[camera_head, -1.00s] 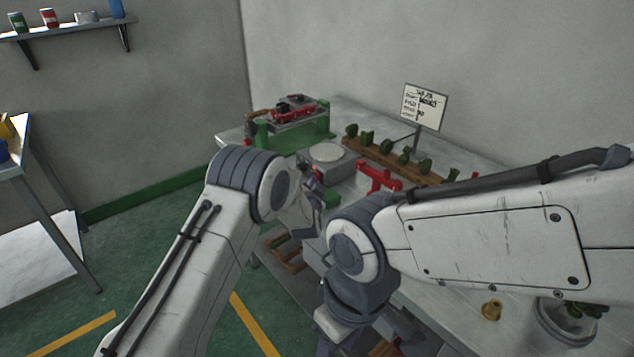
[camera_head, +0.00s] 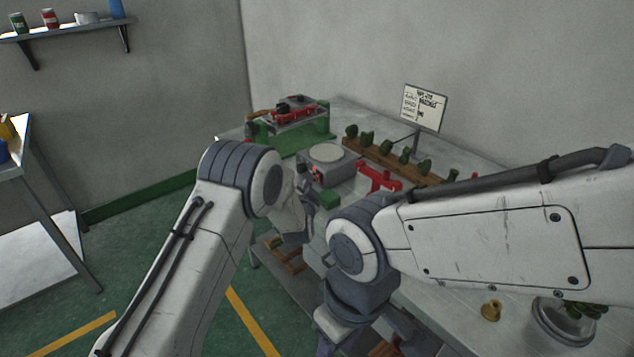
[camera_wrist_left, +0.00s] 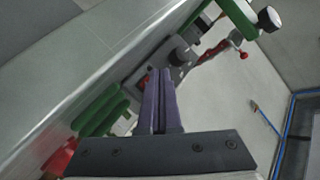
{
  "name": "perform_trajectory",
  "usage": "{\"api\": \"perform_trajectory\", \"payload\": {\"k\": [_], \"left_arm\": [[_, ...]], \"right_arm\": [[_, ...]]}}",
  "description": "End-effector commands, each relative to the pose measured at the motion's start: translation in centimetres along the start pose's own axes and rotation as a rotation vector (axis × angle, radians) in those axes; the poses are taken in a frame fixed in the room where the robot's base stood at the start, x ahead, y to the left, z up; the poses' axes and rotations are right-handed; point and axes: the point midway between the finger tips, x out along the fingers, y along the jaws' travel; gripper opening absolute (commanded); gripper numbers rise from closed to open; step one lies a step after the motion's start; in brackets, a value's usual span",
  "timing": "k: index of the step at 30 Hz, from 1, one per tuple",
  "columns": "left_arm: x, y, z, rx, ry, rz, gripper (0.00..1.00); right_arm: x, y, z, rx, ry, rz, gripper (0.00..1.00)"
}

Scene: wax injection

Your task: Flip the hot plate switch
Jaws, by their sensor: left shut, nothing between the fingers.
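The grey hot plate (camera_head: 328,170) with its pale round top stands on the bench in the head view, with a small red part on its front left. In the left wrist view a grey box with dark knobs, which looks like the hot plate (camera_wrist_left: 177,55), lies just beyond the fingertips. My left gripper (camera_head: 304,186) is at the bench's front edge, in front of the hot plate. Its purple fingers (camera_wrist_left: 160,72) are together and empty. Contact with the switch cannot be made out.
A green machine with red parts (camera_head: 290,125) stands behind the hot plate. A red stand (camera_head: 377,180) and a wooden rack (camera_head: 395,160) of green pieces are to its right. A green block (camera_head: 330,199) sits near the front edge. A sign (camera_head: 423,106) stands behind.

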Motion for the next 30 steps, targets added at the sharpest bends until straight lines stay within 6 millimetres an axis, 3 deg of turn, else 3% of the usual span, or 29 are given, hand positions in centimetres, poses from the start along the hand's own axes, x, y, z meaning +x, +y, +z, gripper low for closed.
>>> {"api": "perform_trajectory", "payload": {"k": [12, 23, 26, 30], "left_arm": [[-2.8, -2.0, 2.0, 0.0, -0.001, 0.001, 0.0], [-3.0, -2.2, 2.1, -0.001, 0.001, 0.0, 0.0], [-3.3, -2.1, 1.4, -0.013, -0.004, 0.02, 0.0], [-5.8, -1.4, -1.6, -0.078, -0.052, 0.139, 0.0]], "right_arm": [[-0.7, -0.1, 0.0, 0.0, 0.0, 0.0, 0.5], [-0.7, -0.1, 0.0, 0.0, 0.0, 0.0, 0.5], [-0.8, -0.1, 0.0, 0.0, 0.0, 0.0, 0.5], [-1.1, -0.1, -0.1, 0.0, 0.0, 0.0, 0.5]]}}
